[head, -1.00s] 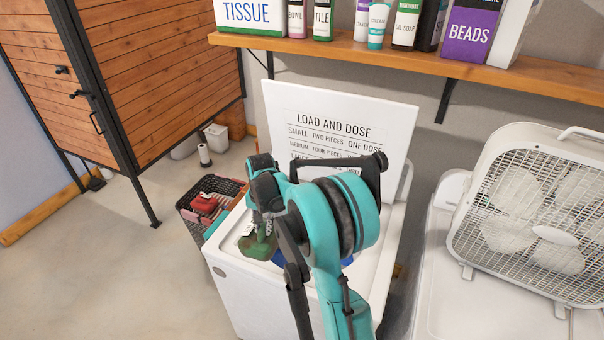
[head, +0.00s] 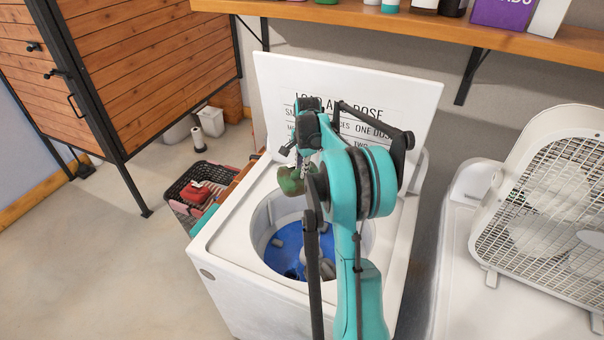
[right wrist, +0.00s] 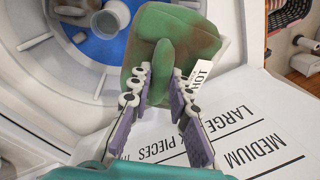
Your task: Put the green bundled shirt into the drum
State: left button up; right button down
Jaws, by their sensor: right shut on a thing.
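The green bundled shirt (head: 291,180) has brownish patches and hangs from my right gripper (head: 296,158). The drum (head: 262,226) is the round opening in the top of the white washer, with a blue inside and some grey parts. The shirt is above the drum's back part in the head view. The drum also shows in the right wrist view (right wrist: 60,35), at the upper left. My left gripper is not seen.
The washer's raised lid (head: 270,90) stands behind the drum with printed text. A dark basket (head: 185,175) with red and pink items is left of the washer. A white fan (head: 540,210) stands at the right. A wooden shelf (head: 400,22) runs above.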

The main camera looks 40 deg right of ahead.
jog(key=f, duration=0.1)
jog(key=f+b, duration=0.1)
jog(key=w, duration=0.1)
jog(key=shift+d+f+b, duration=0.3)
jog(key=shift+d+f, duration=0.1)
jog(key=shift+s+f+b, duration=0.1)
jog(key=shift+f+b, duration=0.3)
jog(key=shift+f, duration=0.1)
pick_arm(q)
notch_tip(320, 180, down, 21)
jog(key=b, duration=1.7)
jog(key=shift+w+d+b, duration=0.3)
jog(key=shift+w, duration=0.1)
pick_arm(e)
notch_tip(320, 180, down, 27)
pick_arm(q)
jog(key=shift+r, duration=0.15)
pick_arm(e)
jog(key=shift+a+f, duration=0.1)
jog(key=c, duration=1.3)
grip_release()
jog(key=shift+c, duration=0.2)
notch_tip(320, 180, up, 26)
jog(key=p, duration=1.7)
jog(key=shift+p, duration=0.3)
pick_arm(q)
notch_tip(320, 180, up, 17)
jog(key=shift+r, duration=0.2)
